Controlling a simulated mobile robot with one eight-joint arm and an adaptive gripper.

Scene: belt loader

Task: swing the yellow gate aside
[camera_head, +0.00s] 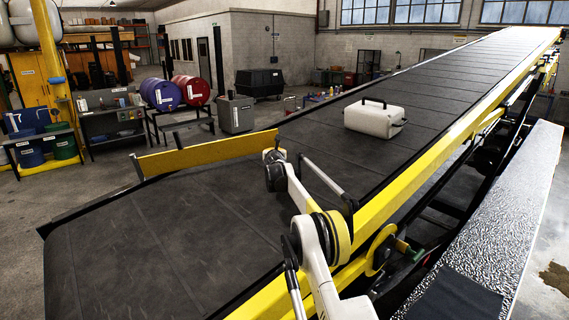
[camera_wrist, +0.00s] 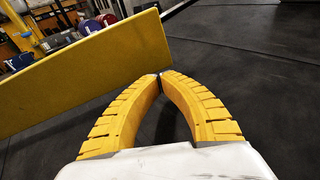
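The yellow gate (camera_head: 205,153) is a long flat panel standing across the left edge of the dark belt in the head view. In the wrist view the gate (camera_wrist: 85,75) fills the upper left, and its right end comes close to my fingertips. My gripper (camera_wrist: 160,75) has two curved yellow fingers whose tips meet, with an empty gap behind them. Its tips are at the lower right corner of the gate; whether they touch it I cannot tell. In the head view my wrist mostly hides the gripper near the gate's right end.
A white case (camera_head: 374,119) with a dark handle lies farther up the belt (camera_head: 180,235). A yellow side rail (camera_head: 400,190) runs along the belt's right side. The lower belt is clear.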

